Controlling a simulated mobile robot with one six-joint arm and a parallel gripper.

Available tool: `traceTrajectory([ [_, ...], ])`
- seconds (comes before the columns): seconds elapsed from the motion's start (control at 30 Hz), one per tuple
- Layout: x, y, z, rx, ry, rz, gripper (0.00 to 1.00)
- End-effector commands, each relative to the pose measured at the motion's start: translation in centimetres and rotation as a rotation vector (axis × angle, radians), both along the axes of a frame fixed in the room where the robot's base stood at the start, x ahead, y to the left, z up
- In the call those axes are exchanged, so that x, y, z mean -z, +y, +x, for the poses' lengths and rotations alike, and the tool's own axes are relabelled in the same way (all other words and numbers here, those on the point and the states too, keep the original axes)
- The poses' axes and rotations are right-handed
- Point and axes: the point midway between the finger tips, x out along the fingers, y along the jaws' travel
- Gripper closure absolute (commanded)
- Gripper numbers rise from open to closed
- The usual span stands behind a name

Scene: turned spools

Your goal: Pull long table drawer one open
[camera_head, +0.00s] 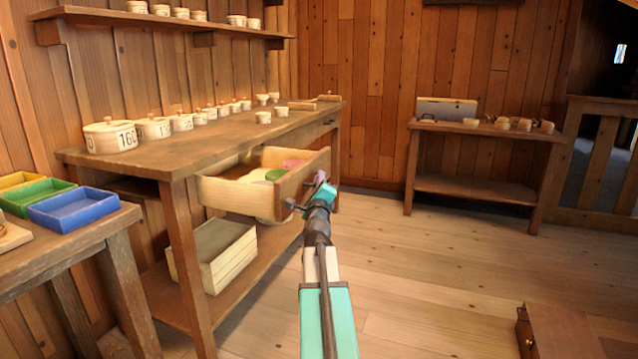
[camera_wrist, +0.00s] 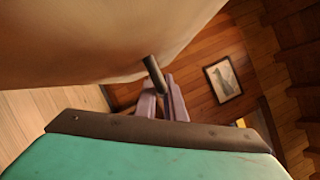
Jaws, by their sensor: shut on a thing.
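The long table (camera_head: 215,142) stands along the left wall with a row of pots on its top. Its wooden drawer (camera_head: 228,195) sticks well out from under the top, so its inside shows. Pink and green things (camera_head: 290,164) lie in it. My gripper (camera_head: 319,179) is at the drawer's front panel, on its outer side. In the wrist view, the purple fingers (camera_wrist: 164,100) are shut around a dark bar-shaped handle (camera_wrist: 153,72). A large pale brown surface, likely the drawer front, fills the upper left there. The handle is mostly hidden in the head view.
A pale wooden crate (camera_head: 215,253) stands on the table's lower shelf. Yellow, green and blue trays (camera_head: 75,208) sit on a side table at the left. A small table (camera_head: 480,130) stands at the back wall. A brown box (camera_head: 560,330) is at lower right. The floor between is clear.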

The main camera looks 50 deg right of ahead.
Motion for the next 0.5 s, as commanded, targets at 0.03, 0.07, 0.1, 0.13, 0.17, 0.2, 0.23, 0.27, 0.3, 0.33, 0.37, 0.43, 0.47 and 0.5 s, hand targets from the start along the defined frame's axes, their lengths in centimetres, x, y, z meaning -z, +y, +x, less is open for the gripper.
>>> traceTrajectory([
  [0.03,-0.04,-0.01,-0.01,0.001,-0.001,-0.001,1.0],
  [0.07,-0.05,0.03,0.04,0.001,-0.001,-0.001,1.0],
  [0.1,-0.07,0.08,0.1,0.0,-0.001,-0.001,1.0],
  [0.13,-0.08,0.12,0.16,0.0,-0.001,-0.001,1.0],
  [0.17,-0.09,0.16,0.2,-0.001,-0.001,-0.002,1.0],
  [0.2,-0.1,0.22,0.27,-0.002,-0.001,-0.002,1.0],
  [0.23,-0.1,0.26,0.31,-0.002,-0.002,-0.002,1.0],
  [0.27,-0.11,0.29,0.35,-0.002,-0.002,-0.002,1.0],
  [0.3,-0.12,0.34,0.41,-0.003,-0.002,-0.002,1.0],
  [0.33,-0.12,0.37,0.45,-0.004,-0.002,-0.002,0.86],
  [0.37,-0.11,0.41,0.49,-0.004,-0.002,-0.002,0.83],
  [0.43,-0.1,0.51,0.57,-0.006,-0.002,-0.001,0.83],
  [0.47,-0.1,0.54,0.6,-0.007,-0.002,-0.002,0.83],
  [0.5,-0.08,0.58,0.64,-0.007,-0.002,-0.001,0.83],
])
